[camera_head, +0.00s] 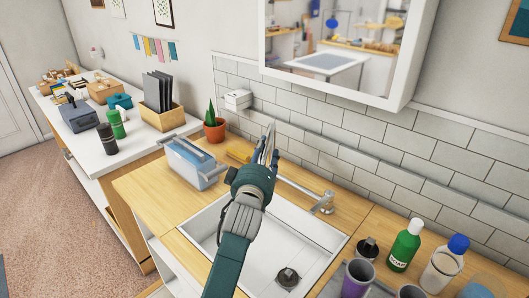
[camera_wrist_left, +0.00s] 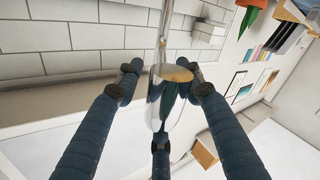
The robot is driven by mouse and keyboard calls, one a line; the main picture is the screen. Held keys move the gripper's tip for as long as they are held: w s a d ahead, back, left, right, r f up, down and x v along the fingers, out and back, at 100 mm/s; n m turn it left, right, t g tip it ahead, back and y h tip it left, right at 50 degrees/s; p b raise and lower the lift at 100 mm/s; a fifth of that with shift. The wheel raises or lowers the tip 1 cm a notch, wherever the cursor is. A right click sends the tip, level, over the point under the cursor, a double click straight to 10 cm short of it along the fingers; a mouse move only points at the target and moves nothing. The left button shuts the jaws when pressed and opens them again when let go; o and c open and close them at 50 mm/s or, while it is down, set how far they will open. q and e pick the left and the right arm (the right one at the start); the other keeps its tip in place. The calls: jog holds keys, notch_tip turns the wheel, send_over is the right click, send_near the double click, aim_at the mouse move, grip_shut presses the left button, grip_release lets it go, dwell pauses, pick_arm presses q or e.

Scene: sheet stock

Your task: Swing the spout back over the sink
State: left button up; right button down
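The chrome faucet (camera_head: 322,204) stands on the wooden counter behind the white sink (camera_head: 210,222). Its spout (camera_head: 296,188) points left along the counter behind the sink, not over the basin. Its far end is hidden behind my left gripper (camera_head: 268,148) in the head view. In the left wrist view, a shiny metal piece that looks like the spout's end (camera_wrist_left: 170,74) lies between the fingers of my left gripper (camera_wrist_left: 163,80). The fingers are spread around it, and I cannot tell whether any touches it. My right gripper is not in view.
The tiled wall (camera_head: 350,140) is close behind.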

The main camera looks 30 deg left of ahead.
pick_arm(q)
jog(key=v, duration=0.7)
jog(key=shift+s, duration=0.25)
jog(key=shift+d, duration=0.1)
jog(key=shift+c, duration=0.3)
